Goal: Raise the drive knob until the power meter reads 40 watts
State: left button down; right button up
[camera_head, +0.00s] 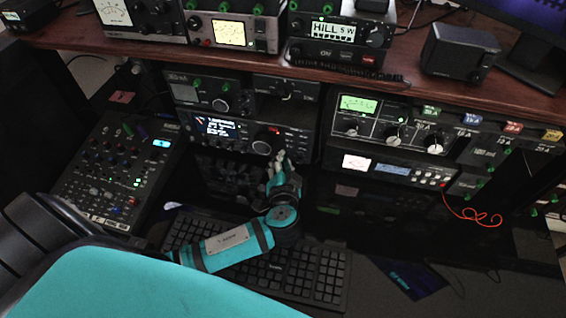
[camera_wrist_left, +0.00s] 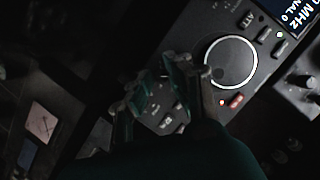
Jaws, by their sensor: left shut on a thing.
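A black radio (camera_head: 226,129) with a lit blue-white display sits on the lower shelf. Its large round dial (camera_wrist_left: 231,62) shows in the left wrist view, with small lit buttons beside it. My left gripper (camera_head: 278,163) is at the right lower part of the radio's front. In the left wrist view its fingers (camera_wrist_left: 150,92) are shut just left of the large dial, on what seems to be the drive knob, hidden behind them. A cream-lit meter (camera_head: 230,33) stands on the upper shelf and a green-lit one (camera_head: 358,105) at right; I cannot tell which reads power, nor their values.
A keyboard (camera_head: 310,275) lies below my left arm. A mixer (camera_head: 118,172) stands at left. A unit with several knobs (camera_head: 392,137) is at right, with a thin red cable (camera_head: 478,216) beyond it. The upper shelf edge (camera_head: 440,97) overhangs.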

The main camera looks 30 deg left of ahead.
dwell(0.3)
pick_arm(q)
jog(key=shift+d+f+m+y, duration=0.1)
jog(key=shift+f+m+y, duration=0.05)
jog(key=shift+m+y, duration=0.7)
jog(key=shift+m+t+y+b, duration=0.5)
jog(key=shift+m+y+b, duration=0.2)
jog(key=shift+m, duration=1.25)
jog(key=c, duration=1.3)
grip_release()
jog(key=shift+o, duration=0.2)
jog(key=shift+d, duration=0.1)
jog(key=v, duration=1.2)
